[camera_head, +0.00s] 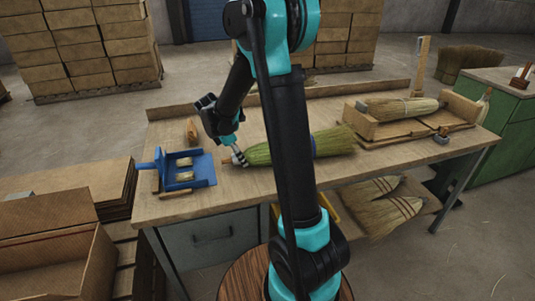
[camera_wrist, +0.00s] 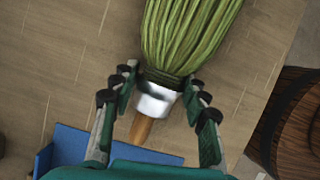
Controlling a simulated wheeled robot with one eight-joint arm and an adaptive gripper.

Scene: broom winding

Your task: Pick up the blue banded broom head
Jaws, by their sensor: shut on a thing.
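The blue banded broom head (camera_head: 262,154) lies on the workbench, with green bristles fanning right behind my arm; a bit of blue band shows beside the arm. In the wrist view the broom head (camera_wrist: 188,40) has its bristles at the top, a silver collar and a short wooden stub pointing down. My gripper (camera_head: 239,156) is at the collar end, low at the bench top. In the wrist view my gripper (camera_wrist: 160,95) has its fingers on both sides of the collar, shut on it. The blue band is hidden in the wrist view.
A blue tray-like fixture (camera_head: 202,166) with small wooden pieces stands left of the broom head. A wooden tray (camera_head: 375,129) with another broom head is at the right. A wooden block (camera_head: 191,130) stands behind. More brooms lie on the lower shelf (camera_head: 425,200).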

